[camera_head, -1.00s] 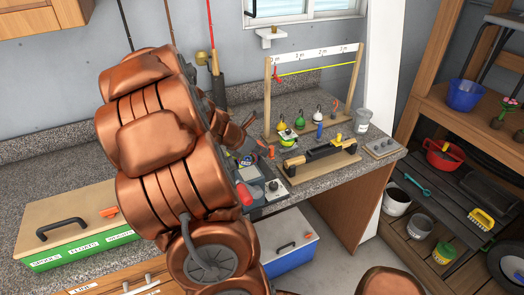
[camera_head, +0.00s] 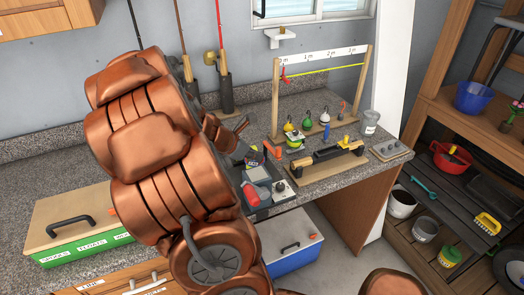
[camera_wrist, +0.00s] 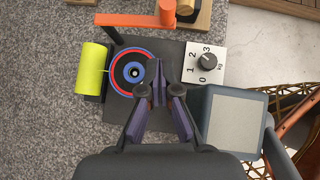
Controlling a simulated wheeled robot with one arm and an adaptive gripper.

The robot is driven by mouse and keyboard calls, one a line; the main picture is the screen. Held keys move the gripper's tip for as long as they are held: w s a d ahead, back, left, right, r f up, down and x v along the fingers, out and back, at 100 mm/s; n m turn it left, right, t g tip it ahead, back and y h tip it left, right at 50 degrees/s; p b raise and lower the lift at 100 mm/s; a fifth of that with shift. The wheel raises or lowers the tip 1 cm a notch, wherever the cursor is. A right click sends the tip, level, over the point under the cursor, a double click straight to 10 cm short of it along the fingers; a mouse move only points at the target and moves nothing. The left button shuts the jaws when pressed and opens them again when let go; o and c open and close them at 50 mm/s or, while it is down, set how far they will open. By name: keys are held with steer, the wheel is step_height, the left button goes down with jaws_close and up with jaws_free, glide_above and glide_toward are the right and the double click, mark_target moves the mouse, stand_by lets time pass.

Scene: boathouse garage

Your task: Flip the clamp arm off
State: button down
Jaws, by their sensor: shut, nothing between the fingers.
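An orange bar (camera_wrist: 137,19), which looks like the clamp arm, lies across the top of the wrist view and ends in a rounded orange block at its right. Below it on a dark base plate (camera_wrist: 170,52) is a round spool (camera_wrist: 133,71) with red and blue rings. A yellow-green cylinder (camera_wrist: 91,70) sits to its left. A dial (camera_wrist: 206,61) marked in kg sits to its right. My gripper (camera_wrist: 158,88) is shut and empty, its tips over the plate at the spool's right edge, below the bar in the picture.
A grey box (camera_wrist: 234,124) stands close to the right of my gripper. In the head view, a wooden block fixture (camera_head: 318,165) and a measuring frame (camera_head: 323,58) stand behind and right on the granite counter (camera_head: 345,198). A green-fronted box (camera_head: 85,249) is at the left.

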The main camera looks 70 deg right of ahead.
steer(key=b+v, duration=0.2)
steer(key=v, duration=0.8)
steer(key=shift+s+a, duration=0.15)
steer(key=shift+s, duration=0.05)
